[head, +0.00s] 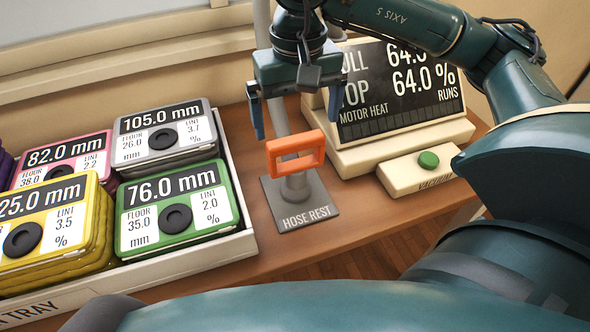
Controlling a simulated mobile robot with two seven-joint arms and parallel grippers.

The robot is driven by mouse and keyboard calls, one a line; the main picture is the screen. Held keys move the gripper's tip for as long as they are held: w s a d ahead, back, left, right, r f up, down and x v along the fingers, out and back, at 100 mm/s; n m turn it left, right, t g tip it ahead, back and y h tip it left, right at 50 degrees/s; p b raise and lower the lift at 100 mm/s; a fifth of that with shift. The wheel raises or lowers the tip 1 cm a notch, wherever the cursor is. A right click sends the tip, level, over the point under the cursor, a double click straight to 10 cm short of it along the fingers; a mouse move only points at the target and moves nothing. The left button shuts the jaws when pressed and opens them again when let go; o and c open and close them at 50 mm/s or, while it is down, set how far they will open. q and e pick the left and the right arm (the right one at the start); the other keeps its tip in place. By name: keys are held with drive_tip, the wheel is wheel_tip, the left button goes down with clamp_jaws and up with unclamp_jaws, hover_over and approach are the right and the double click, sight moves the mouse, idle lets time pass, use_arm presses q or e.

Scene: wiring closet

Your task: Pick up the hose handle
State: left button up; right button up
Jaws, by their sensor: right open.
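The orange hose handle (296,153) is a rectangular loop on top of a short grey post. The post stands on a grey plate labelled HOSE REST (303,213) on the wooden table. My right gripper (289,122) is above and slightly behind the handle in the head view, pointing down. Its blue fingers are spread apart, with nothing seen between them but a pale upright pole behind. Whether the fingers touch the handle cannot be told for sure; they appear apart from it. My left gripper is not in view.
A white tray (243,243) at left holds coloured cases, including a green one (178,212) close to the hose rest. A cream display unit (405,150) stands behind at right, with a cream box (410,180) bearing a green button before it. The table's front edge is close.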

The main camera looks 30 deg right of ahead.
sight(295, 137)
drive_tip(key=shift+a+f+p, duration=0.1)
drive_tip(key=shift+f+p, duration=0.45)
drive_tip(key=shift+f, duration=2.3)
drive_tip(key=shift+w, duration=0.1)
drive_tip(key=c, duration=0.7)
wheel_tip(295, 137, up, 10)
drive_tip(key=shift+r+b, duration=0.1)
drive_tip(key=shift+b, duration=0.3)
drive_tip(key=o, duration=0.5)
drive_tip(key=c, duration=0.5)
